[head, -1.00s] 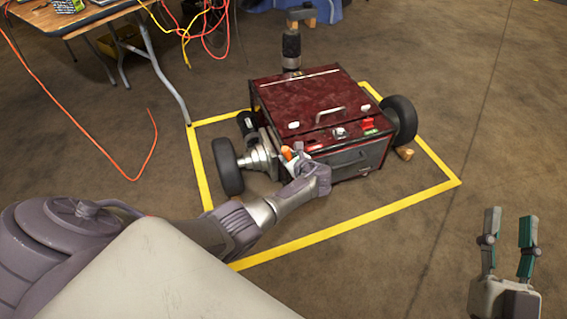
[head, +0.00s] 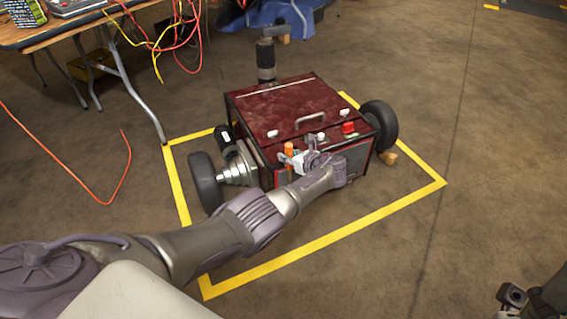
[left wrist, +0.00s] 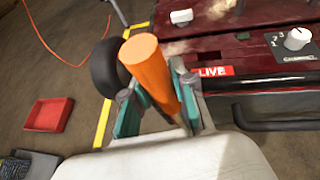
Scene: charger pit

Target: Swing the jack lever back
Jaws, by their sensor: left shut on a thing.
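The jack lever shows as an orange grip (head: 289,149) at the front left of the dark red charger (head: 300,110). In the left wrist view the lever's orange grip (left wrist: 150,70) leans, its top toward the left. My left gripper (head: 299,161) is shut on the lever, its teal fingers (left wrist: 160,108) on either side of the grip. The lever's lower part is hidden by the gripper. My right gripper's fingers are not in view.
The charger has black wheels (head: 205,182) and a red knob (head: 348,127), inside a yellow floor outline (head: 330,232). A table (head: 70,25) with cables stands at the back left. A red tray (left wrist: 50,114) lies on the floor.

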